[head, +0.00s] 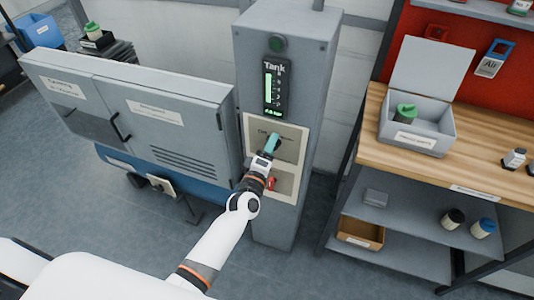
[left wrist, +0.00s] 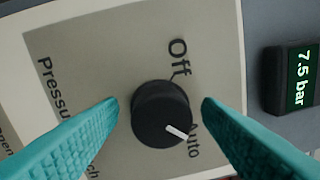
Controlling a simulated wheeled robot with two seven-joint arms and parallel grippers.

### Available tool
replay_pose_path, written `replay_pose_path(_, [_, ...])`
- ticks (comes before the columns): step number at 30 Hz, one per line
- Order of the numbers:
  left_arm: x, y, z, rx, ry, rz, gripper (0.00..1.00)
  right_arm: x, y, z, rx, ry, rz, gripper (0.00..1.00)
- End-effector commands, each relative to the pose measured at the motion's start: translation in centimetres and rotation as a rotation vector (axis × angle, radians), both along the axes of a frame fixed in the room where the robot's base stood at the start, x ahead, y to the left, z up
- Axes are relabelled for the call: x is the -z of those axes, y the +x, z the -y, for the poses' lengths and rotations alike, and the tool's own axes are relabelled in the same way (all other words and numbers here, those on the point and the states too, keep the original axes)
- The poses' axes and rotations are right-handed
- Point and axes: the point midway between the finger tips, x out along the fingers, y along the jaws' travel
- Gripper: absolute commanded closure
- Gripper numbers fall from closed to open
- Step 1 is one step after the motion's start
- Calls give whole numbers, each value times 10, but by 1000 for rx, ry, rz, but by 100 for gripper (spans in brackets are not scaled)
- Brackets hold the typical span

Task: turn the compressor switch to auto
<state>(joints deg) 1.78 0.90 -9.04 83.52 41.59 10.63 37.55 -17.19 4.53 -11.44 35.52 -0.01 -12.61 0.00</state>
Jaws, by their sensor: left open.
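The compressor switch (left wrist: 158,108) is a round black knob on a beige plate (left wrist: 85,60) in the left wrist view. My left gripper (left wrist: 160,107) is open, with one teal finger on each side of the knob and a visible gap on both sides. In the head view my left gripper (head: 272,143) is at the beige plate (head: 297,133) on the grey column (head: 320,90) and hides the knob. My right gripper is not in view.
A tank display (head: 275,88) sits above the plate; a small screen in the left wrist view (left wrist: 300,78) reads 7.5 bar. A red part (head: 271,183) is below my gripper. A grey cabinet (head: 150,105) stands left, a wooden bench (head: 485,155) right.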

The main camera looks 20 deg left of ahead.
Motion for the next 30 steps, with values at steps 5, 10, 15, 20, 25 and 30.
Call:
replay_pose_path(5, [4,-23,-1,-1,-1,-3,41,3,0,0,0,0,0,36])
replay_pose_path(10, [7,-60,-2,0,-1,-4,41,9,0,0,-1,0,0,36])
replay_pose_path(15, [8,-93,-3,0,0,-3,41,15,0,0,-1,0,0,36])
replay_pose_path(20, [8,-112,-4,1,2,-2,41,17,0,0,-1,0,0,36])
replay_pose_path(25, [7,-119,-4,1,2,-1,41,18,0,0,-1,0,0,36])
replay_pose_path(30, [7,-119,-4,1,1,-1,41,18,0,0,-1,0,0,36])
